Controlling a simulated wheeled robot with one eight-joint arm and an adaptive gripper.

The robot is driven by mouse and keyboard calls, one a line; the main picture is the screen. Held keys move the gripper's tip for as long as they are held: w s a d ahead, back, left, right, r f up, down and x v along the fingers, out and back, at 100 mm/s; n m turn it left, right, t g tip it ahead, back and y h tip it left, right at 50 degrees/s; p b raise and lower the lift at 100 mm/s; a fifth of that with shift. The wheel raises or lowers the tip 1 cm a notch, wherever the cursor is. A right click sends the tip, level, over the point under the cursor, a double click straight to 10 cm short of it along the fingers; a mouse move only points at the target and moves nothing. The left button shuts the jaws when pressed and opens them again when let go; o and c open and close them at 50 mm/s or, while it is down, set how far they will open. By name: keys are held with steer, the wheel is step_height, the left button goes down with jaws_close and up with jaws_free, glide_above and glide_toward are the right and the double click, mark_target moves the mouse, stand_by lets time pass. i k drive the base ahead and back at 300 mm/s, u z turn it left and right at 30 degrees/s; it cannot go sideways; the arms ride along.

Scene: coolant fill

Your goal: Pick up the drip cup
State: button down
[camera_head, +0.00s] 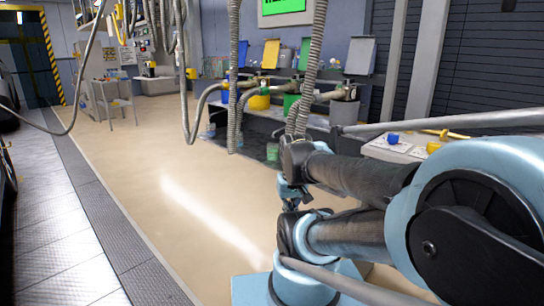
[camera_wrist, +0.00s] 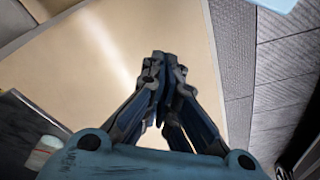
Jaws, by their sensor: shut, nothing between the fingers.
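I cannot make out the drip cup for certain in either view. A small green container (camera_head: 272,152) stands low by the bench at the middle of the head view, and I cannot tell if it is the cup. In the wrist view my gripper (camera_wrist: 165,62) points at bare beige floor, with its fingers together and nothing held. In the head view the gripper is partly hidden among my own arm links.
A wheeled cart (camera_head: 112,100) stands at the back left. The beige floor (camera_head: 170,190) is clear.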

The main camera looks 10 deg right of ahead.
mark_target(273, 148)
steer(key=u, duration=0.05)
steer(key=k, duration=1)
steer(key=u, duration=1.1)
steer(key=i, duration=1.6)
steer(key=z, duration=1.75)
